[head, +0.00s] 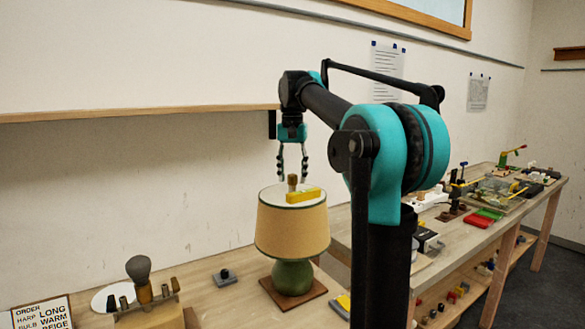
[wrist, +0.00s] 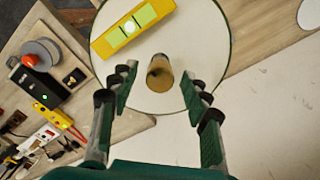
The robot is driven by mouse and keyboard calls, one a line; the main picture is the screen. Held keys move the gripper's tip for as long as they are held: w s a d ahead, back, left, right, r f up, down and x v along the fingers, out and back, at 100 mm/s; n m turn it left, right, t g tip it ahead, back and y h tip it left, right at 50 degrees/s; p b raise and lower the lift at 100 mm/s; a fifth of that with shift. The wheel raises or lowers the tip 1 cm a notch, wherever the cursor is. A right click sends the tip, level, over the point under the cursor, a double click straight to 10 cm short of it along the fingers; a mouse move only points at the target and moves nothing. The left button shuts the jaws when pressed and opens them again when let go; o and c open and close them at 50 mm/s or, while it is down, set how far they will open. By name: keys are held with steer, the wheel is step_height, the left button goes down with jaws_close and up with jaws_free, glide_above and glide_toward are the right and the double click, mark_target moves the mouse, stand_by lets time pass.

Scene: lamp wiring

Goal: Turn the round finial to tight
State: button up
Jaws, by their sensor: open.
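The round finial (head: 292,182) is a small brown knob standing upright on top of the lampshade (head: 291,228). In the wrist view the finial (wrist: 159,73) shows from above, between the fingertips, with a gap on either side. My gripper (head: 292,171) points straight down over the lamp and is open. In the wrist view its fingers (wrist: 158,86) stand apart and hold nothing. The beige shade sits over a green lamp base (head: 293,277). Whether the finial is tight cannot be seen.
A yellow spirit level (wrist: 132,27) with a green vial lies on the shade top, close beside the finial. A brush-like tool (head: 139,276) and an order card (head: 41,314) are at lower left. Tools and parts crowd the bench at right.

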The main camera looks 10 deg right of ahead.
mark_target(293, 175)
step_height(293, 175, up, 12)
stand_by(0.5)
steer(key=shift+s+f, duration=0.1)
